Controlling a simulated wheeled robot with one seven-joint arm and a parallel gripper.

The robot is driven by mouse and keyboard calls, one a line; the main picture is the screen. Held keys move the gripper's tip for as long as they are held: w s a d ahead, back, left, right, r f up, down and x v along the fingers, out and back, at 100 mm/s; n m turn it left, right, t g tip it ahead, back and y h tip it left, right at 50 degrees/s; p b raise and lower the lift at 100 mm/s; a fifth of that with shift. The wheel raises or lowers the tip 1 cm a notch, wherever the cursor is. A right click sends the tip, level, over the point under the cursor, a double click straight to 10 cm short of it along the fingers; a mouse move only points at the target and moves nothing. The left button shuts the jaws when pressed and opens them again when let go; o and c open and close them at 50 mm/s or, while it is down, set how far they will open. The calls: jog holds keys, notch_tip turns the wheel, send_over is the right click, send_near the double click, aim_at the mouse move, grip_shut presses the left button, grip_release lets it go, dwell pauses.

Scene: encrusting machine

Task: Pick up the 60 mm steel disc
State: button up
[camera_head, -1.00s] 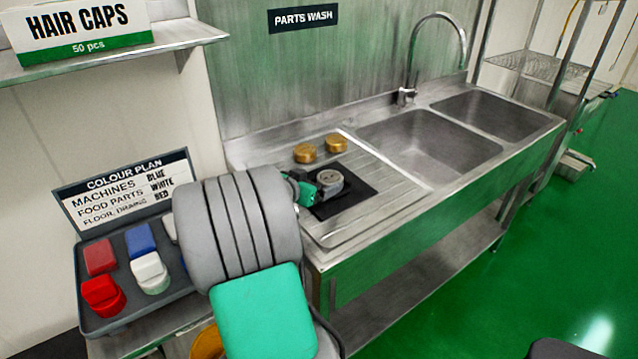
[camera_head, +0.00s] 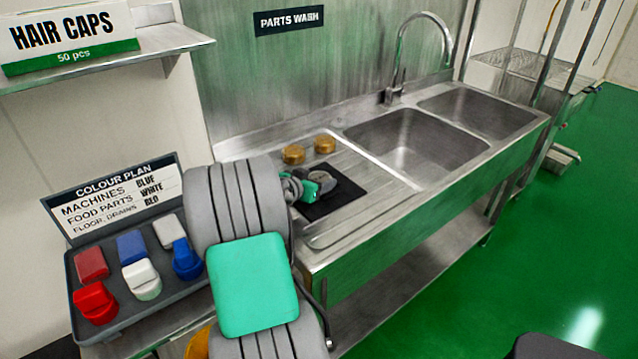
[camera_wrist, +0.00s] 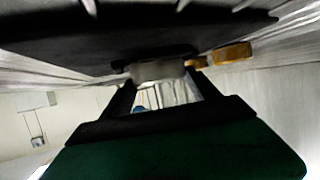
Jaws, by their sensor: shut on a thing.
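The steel disc (camera_head: 325,176) is a short grey cylinder at the black mat (camera_head: 338,199) on the sink's drainboard, partly hidden by my gripper (camera_head: 319,183). My gripper reaches it from the left, with its green body near the mat. In the wrist view the grey disc (camera_wrist: 158,70) sits between the dark fingertips of my gripper (camera_wrist: 160,78), which are shut on it. Whether the disc still touches the mat cannot be told.
Two brass-coloured round pieces (camera_head: 293,154) stand behind the mat. The double sink (camera_head: 415,140) with a tall tap (camera_head: 398,70) lies to the right. A tray (camera_head: 180,297) of coloured brushes and a colour plan sign (camera_head: 115,195) stand at the left.

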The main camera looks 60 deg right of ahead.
jog(key=c, duration=1.2)
jog(key=shift+o, duration=0.2)
jog(key=shift+r, duration=0.1)
